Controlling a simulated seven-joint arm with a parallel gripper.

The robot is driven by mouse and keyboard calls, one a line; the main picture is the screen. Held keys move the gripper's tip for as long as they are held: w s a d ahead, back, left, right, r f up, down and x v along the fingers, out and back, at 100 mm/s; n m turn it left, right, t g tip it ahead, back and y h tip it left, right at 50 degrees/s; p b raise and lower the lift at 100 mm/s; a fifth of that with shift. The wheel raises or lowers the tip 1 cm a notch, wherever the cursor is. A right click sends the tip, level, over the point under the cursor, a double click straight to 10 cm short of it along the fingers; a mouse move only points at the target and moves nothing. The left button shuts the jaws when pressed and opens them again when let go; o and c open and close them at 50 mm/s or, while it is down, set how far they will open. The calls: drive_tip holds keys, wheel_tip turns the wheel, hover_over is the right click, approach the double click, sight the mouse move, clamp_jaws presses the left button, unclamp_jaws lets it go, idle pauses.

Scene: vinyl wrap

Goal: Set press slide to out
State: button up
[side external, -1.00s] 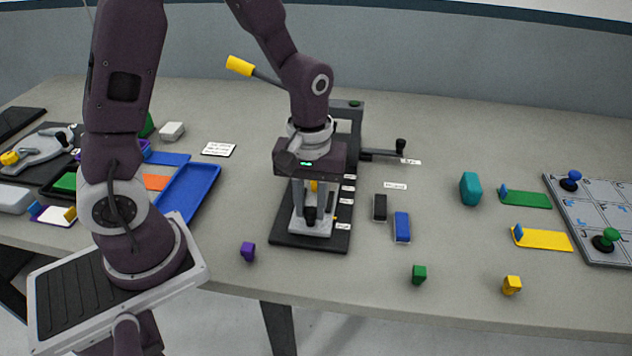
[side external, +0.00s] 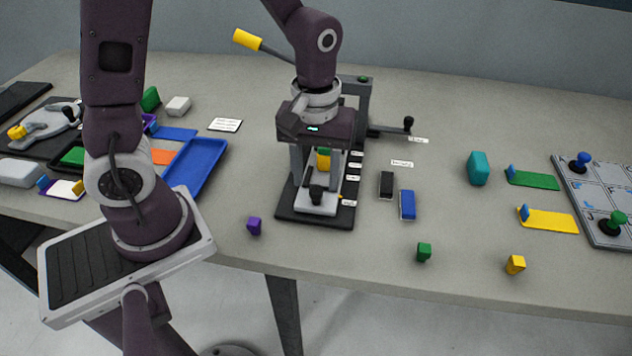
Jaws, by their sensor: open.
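The press has a black base (side external: 287,211), a grey upright frame (side external: 361,100) at the back and a lever with a yellow handle (side external: 247,40). Its light grey slide (side external: 316,208) sits at the near end of the base, with an upright black knob (side external: 317,193) on it. A green and yellow piece (side external: 323,158) shows behind the knob, between my fingers. My gripper (side external: 316,186) points down over the slide, open, with a finger on each side of the knob's line. Whether the fingertips still flank the knob top is hard to tell.
Small white labels (side external: 355,165) line the base's right edge. A black block (side external: 386,184) and a blue block (side external: 408,205) stand to the right. A side crank (side external: 408,125) sticks out right. A blue tray (side external: 207,168) lies left. A purple block (side external: 254,226) is near the front edge.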

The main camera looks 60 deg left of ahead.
wheel_tip(320, 180, up, 4)
drive_tip(key=shift+r, duration=0.25)
drive_tip(key=shift+r, duration=0.15)
drive_tip(key=s+a+r+m+t, duration=0.1)
drive_tip(key=s+r+m+t, duration=0.4)
drive_tip(key=s+r+m, duration=0.4)
drive_tip(key=s+r, duration=0.1)
drive_tip(key=s, duration=0.2)
drive_tip(key=shift+s+a+r+t, duration=0.15)
drive_tip(key=shift+r+t, duration=0.05)
drive_tip(key=shift+t, duration=0.1)
idle(0.9)
